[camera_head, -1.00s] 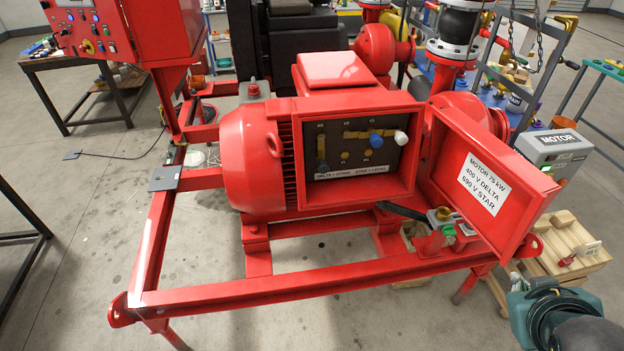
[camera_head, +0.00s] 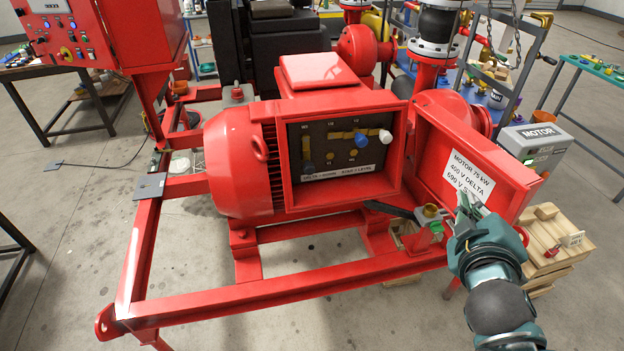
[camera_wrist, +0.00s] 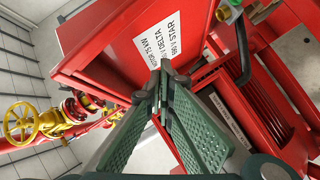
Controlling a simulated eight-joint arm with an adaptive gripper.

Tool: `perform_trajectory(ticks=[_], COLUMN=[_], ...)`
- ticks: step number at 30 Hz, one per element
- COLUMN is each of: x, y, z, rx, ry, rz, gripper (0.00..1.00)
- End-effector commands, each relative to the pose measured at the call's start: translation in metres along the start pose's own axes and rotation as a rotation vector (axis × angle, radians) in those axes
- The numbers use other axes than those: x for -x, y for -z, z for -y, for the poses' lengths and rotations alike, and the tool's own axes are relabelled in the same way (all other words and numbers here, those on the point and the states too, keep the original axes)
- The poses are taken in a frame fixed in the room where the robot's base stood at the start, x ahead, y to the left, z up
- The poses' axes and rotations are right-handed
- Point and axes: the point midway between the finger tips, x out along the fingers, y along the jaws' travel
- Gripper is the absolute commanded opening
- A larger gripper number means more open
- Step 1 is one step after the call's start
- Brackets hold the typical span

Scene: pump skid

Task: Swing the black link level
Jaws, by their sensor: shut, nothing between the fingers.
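The terminal box (camera_head: 285,170) on the red motor is open, with a dark panel inside. The black link (camera_head: 307,151) appears to be the dark upright bar at the panel's left, hanging down. To its right are brass level strips (camera_head: 345,135), a blue knob (camera_head: 361,139) and a white knob (camera_head: 385,136). A label (camera_head: 340,172) below reads DELTA down, STAR level. My gripper (camera_head: 465,204) is shut and empty in front of the open cover's label, well right of the link. In the wrist view its fingers (camera_wrist: 165,75) point toward the cover; the link is not discernible there.
A black bar (camera_head: 388,209) and brass and green fittings (camera_head: 432,215) sit below the box on the frame. A wooden block stack (camera_head: 545,245) stands at right.

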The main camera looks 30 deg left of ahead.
Motion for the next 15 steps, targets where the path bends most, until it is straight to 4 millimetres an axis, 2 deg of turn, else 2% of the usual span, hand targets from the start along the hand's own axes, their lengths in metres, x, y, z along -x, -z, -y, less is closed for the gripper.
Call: perform_trajectory(ticks=[7,15], x=[-0.015,-0.023], y=[0.043,0.091], z=[0.0,0.011], rx=[0.097,0.205], ry=[-0.053,-0.094], rz=[-0.124,-0.265], gripper=[0.0,0.0])
